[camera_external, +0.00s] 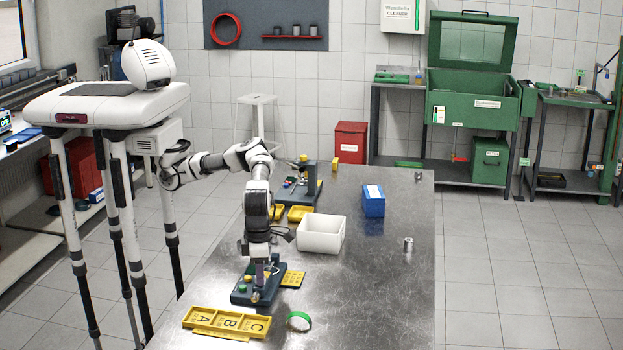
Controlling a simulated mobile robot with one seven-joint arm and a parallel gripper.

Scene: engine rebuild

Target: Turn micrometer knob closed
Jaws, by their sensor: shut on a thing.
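My gripper (262,284) points straight down over a small dark blue fixture (240,293) near the front left of the metal table. It is shut on a small part at the fixture, which I take to be the micrometer knob. The fingers and wrist cover most of that part, so its turn position cannot be read. The fixture also carries a yellow knob (248,279) and a green piece beside the fingers.
A white bin (320,233), a blue box (373,201) and another dark fixture stand farther back. The table's right side (385,290) is mostly clear.

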